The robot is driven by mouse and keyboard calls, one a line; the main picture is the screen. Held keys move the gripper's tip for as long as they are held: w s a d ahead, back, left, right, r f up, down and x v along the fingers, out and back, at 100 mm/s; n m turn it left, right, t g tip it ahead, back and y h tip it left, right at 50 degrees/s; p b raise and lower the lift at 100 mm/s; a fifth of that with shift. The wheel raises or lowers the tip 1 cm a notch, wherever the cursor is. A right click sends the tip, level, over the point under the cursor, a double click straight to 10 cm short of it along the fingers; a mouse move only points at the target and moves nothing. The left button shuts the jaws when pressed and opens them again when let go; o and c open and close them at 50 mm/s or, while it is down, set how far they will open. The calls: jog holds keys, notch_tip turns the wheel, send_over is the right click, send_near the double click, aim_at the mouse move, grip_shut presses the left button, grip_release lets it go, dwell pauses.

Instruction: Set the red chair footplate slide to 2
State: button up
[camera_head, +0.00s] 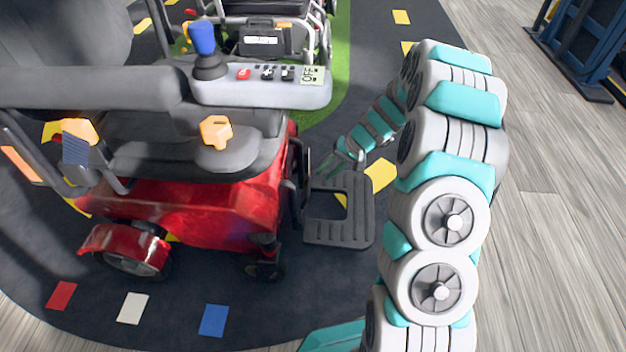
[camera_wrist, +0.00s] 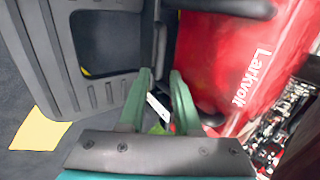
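The red chair (camera_head: 190,210) stands left of my arm, side-on. Its dark ribbed footplate (camera_head: 340,232) juts out to the right, low over the floor, and fills the upper left of the wrist view (camera_wrist: 105,97). My gripper (camera_head: 330,167) is low between the red body and the footplate. In the wrist view its two green fingers (camera_wrist: 161,76) point toward the dark bracket between footplate and body. They stand apart. A narrow white strip (camera_wrist: 158,108) with small green and red bits shows between them. I cannot read the slide's setting.
The armrest console (camera_head: 265,90) carries a blue-knobbed joystick (camera_head: 203,50) and a small display reading OFF. An orange knob (camera_head: 216,131) sits below it. Another scooter (camera_head: 265,35) stands behind.

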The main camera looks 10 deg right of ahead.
aim_at(310, 186)
jog(key=b+x, duration=0.1)
jog(key=x, duration=0.6)
jog(key=shift+s, duration=0.1)
grip_shut()
jog(key=shift+r, duration=0.1)
dwell(1.2)
